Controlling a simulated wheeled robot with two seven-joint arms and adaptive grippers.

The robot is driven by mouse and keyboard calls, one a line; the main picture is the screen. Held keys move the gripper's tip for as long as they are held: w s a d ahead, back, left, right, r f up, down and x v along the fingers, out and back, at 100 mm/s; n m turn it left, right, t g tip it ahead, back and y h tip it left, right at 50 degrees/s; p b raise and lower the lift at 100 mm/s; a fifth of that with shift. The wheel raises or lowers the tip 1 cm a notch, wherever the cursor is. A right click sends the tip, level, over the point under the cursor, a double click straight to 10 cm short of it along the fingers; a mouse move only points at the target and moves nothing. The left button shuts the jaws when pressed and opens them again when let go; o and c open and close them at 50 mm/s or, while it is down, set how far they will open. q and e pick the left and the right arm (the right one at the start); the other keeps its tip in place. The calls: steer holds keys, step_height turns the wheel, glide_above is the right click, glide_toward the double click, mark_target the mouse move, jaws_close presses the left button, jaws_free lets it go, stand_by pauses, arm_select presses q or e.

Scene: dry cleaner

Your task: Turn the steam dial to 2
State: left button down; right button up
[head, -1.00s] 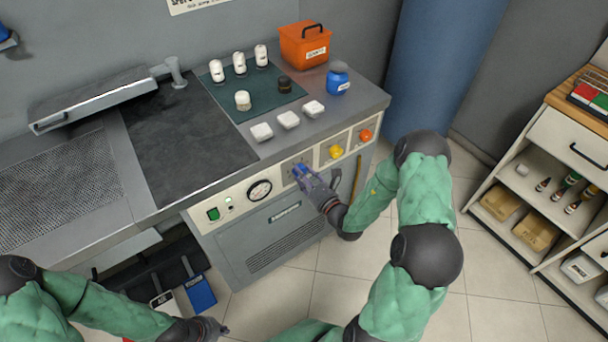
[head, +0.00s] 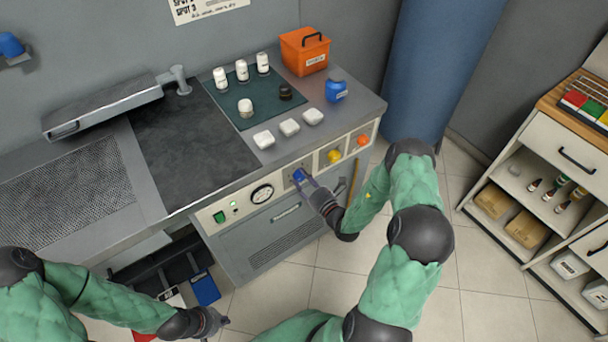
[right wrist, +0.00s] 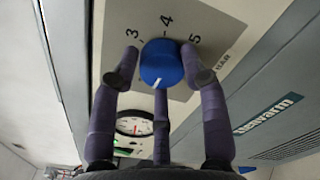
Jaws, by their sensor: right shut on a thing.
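The blue steam dial (right wrist: 162,63) sits on a light plate (right wrist: 195,25) on the machine's front panel. In the right wrist view the numbers 3, 4 and 5 show above it. Its white mark is at the dial's lower edge, on the side away from the 4; no number shows beside it. My right gripper (right wrist: 160,80) is shut on the dial, with fingers on both sides and one below. In the head view the dial (head: 299,175) is partly visible beyond my right gripper (head: 306,182). My left gripper (head: 215,323) is low and away from the panel; its fingers are unclear.
A round gauge (head: 262,194) and a green switch (head: 219,217) are left of the dial. A yellow knob (head: 334,156) and an orange knob (head: 362,140) are right of it. White blocks, bottles and an orange box (head: 304,51) stand on the worktop above. A shelf unit (head: 535,165) stands right.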

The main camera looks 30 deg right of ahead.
steer(key=shift+w+d+r+m+p, duration=0.15)
steer(key=shift+m+p, duration=0.85)
steer(key=shift+m, duration=1.05)
steer(key=shift+s+d+f+m+p, duration=0.15)
steer(key=shift+m+p, duration=0.9)
steer(key=shift+m, duration=1.05)
steer(key=shift+w+d+r+m+p, duration=0.15)
steer(key=shift+m+p, duration=0.85)
steer(key=shift+m, duration=1.05)
steer(key=o, duration=1.1)
steer(key=shift+f, duration=0.3)
steer(key=shift+a, duration=0.15)
